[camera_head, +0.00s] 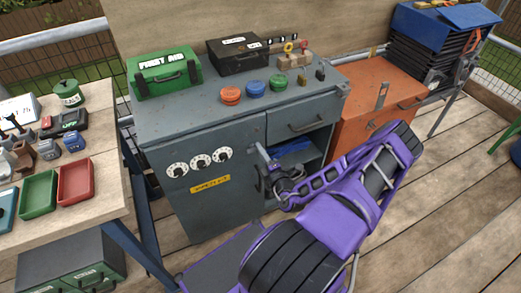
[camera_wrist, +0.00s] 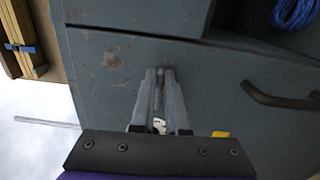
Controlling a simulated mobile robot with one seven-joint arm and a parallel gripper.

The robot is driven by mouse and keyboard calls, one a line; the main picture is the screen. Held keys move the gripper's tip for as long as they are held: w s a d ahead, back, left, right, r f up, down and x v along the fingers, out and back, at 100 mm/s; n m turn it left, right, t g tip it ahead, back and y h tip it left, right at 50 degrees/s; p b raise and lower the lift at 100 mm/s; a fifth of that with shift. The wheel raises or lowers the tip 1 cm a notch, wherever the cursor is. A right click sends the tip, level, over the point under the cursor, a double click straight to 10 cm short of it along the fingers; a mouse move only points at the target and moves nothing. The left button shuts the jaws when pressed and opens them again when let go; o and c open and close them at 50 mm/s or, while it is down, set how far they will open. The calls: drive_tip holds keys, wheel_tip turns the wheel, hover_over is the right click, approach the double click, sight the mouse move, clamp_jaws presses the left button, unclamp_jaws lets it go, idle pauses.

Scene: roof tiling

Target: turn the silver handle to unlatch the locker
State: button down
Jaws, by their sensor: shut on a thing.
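The locker is the grey-blue metal cabinet (camera_head: 213,214), with its left door shut. That door carries three white dials and a yellow label (camera_head: 209,184). My gripper (camera_head: 261,149) reaches to the upper right edge of this door, beside the open compartment. In the wrist view its two grey fingers (camera_wrist: 160,75) are close together, shut on the silver handle (camera_wrist: 159,92). The handle is mostly hidden between the fingers, so its angle is hard to tell.
Right of the door are a drawer with a dark pull (camera_head: 306,127) and an open compartment holding blue rope (camera_head: 292,146). A green first-aid box (camera_head: 163,76), black case (camera_head: 238,55) and coloured buttons stand on top. An orange cabinet (camera_head: 372,100) stands right; a workbench (camera_head: 105,180) stands left.

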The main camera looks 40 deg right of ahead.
drive_tip(key=shift+w+a+f+m, duration=0.15)
drive_tip(key=shift+a+m, duration=0.15)
drive_tip(key=shift+a, duration=0.25)
drive_tip(key=c, duration=1)
unclamp_jaws()
drive_tip(key=shift+o, duration=0.4)
drive_tip(key=shift+d, duration=0.15)
drive_tip(key=v, duration=1.7)
drive_tip(key=shift+s+p, duration=0.25)
drive_tip(key=shift+p, duration=0.15)
drive_tip(key=shift+d, duration=0.15)
